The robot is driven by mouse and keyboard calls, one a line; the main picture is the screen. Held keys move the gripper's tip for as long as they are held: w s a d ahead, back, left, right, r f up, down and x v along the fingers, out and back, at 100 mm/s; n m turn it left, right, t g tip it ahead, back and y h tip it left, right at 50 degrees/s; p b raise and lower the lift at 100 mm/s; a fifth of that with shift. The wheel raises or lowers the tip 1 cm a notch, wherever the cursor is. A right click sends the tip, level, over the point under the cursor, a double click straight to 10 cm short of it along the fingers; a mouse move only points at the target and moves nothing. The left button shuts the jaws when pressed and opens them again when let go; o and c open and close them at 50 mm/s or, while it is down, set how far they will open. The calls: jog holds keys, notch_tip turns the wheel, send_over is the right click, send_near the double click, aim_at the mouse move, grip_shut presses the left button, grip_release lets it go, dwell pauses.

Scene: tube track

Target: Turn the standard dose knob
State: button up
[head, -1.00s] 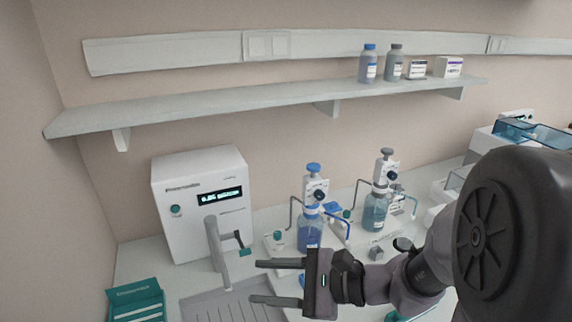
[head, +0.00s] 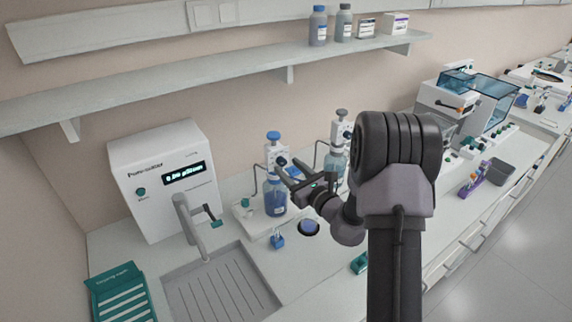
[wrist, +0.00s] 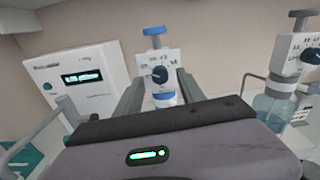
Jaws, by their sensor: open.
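A dispenser with a blue top and a blue-liquid bottle (head: 275,200) stands on the counter. Its white head carries a dark round dose knob (wrist: 160,74) with dial markings above it. My gripper (head: 285,169) is open in front of this dispenser. In the wrist view the knob appears between my two fingers, apart from both. I cannot read which knob is the standard one.
A white purifier (head: 165,185) with a lit display and a tap stands at the left, behind a sink (head: 215,285). A teal rack (head: 122,290) is at the front left. A shelf (head: 240,72) with bottles and boxes runs above.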

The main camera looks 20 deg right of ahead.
jog(key=shift+w+a, duration=0.2)
jog(key=shift+w, duration=0.9)
grip_shut()
jog(key=shift+m, duration=0.3)
jog(key=m+p, duration=0.4)
jog(key=m, duration=0.1)
jog(key=shift+r, duration=0.1)
jog(key=m+p, duration=0.3)
jog(key=m, duration=0.2)
jog(key=shift+m, duration=0.4)
jog(key=m+p, duration=0.4)
jog(key=m, duration=0.2)
jog(key=shift+d, duration=0.1)
jog(key=m, duration=0.2)
jog(key=m+p, duration=0.1)
jog(key=m, duration=0.1)
jog(key=m+p, duration=0.1)
jog(key=m, duration=0.1)
jog(key=shift+f, duration=0.25)
jog(key=shift+m, duration=0.4)
